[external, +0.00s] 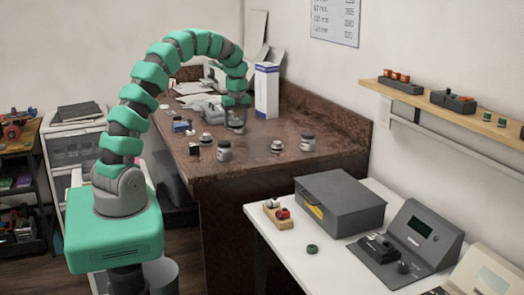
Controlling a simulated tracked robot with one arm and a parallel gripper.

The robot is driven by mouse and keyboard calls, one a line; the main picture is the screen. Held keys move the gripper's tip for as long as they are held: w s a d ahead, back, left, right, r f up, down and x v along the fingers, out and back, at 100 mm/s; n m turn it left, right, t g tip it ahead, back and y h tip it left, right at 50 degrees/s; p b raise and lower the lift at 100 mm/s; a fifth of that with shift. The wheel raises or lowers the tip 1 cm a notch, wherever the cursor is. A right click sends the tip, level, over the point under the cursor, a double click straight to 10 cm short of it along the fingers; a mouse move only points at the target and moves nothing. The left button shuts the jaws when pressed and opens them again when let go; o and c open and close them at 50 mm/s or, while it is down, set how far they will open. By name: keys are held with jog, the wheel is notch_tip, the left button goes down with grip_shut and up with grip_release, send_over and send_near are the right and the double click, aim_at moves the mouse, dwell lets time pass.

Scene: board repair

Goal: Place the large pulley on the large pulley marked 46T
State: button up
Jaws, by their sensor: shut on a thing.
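My gripper (237,128) points down, low over the brown countertop (262,167). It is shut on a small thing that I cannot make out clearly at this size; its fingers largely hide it. A small round grey and dark piece (206,138) sits on the countertop to the left of my gripper. Another such round piece (277,146) sits to its right. Either may be a pulley, but no 46T marking is readable, so I cannot tell which is the large pulley.
Jars with dark lids (224,151) (308,142) stand near the counter's front edge. A white and blue box (267,90) stands upright close behind my gripper. A blue item (181,126) lies to the left.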

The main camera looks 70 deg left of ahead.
jog(key=s+d+b, duration=0.2)
jog(key=s, duration=1.9)
send_over(206, 134)
jog(key=shift+d+f, duration=0.1)
jog(key=shift+f, duration=2.3)
jog(key=o, duration=1)
jog(key=shift+f, duration=0.1)
